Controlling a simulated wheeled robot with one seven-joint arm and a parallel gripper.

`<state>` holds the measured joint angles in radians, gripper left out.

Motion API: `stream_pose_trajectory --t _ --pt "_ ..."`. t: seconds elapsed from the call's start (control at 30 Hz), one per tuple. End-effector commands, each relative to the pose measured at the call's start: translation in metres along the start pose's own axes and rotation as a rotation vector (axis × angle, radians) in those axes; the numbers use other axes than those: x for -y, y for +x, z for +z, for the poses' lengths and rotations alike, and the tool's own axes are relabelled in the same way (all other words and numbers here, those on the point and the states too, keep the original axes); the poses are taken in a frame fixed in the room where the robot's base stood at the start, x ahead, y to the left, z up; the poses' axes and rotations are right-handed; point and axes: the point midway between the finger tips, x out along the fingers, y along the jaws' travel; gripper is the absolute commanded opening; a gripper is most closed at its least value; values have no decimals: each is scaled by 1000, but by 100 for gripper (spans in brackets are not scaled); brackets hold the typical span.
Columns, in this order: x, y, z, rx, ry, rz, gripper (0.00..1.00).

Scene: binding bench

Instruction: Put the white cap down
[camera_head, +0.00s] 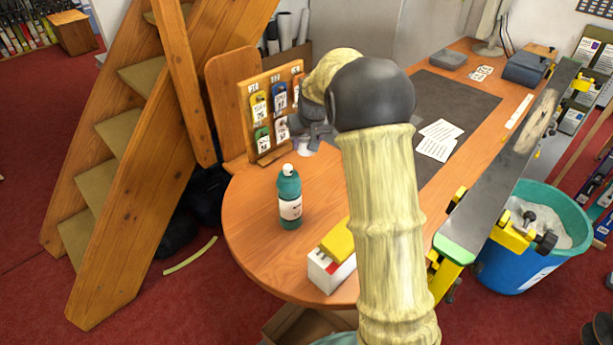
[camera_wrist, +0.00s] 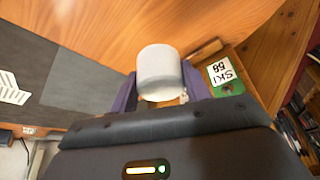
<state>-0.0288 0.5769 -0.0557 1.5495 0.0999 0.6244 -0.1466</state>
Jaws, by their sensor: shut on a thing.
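The white cap (camera_wrist: 160,74) is a small plain cylinder, held between the two purple-grey fingers of my gripper (camera_wrist: 160,92) in the wrist view. In the head view my gripper (camera_head: 310,132) is over the far left part of the wooden table (camera_head: 250,205), beside the tag board. A pale bit of the cap (camera_head: 305,147) shows just below the fingers there. My arm hides part of the scene. I cannot tell whether the cap touches the table.
A teal bottle (camera_head: 289,198) with a white top stands nearer on the table. A white and yellow box (camera_head: 331,262) is at the front edge. The tag board (camera_head: 262,140) stands close left of my gripper. Papers (camera_head: 437,139) lie on the dark mat (camera_head: 455,100).

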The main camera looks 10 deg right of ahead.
Motion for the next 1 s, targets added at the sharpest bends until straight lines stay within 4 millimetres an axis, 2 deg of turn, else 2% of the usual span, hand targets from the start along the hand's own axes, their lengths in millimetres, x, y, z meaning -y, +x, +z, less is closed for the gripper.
stream_pose_trajectory --t 0.4,0.77,1.0 --pt "0 55 24 4 0 0 26" --pt "0 59 25 2 0 0 26" --pt "0 87 37 5 1 0 26"
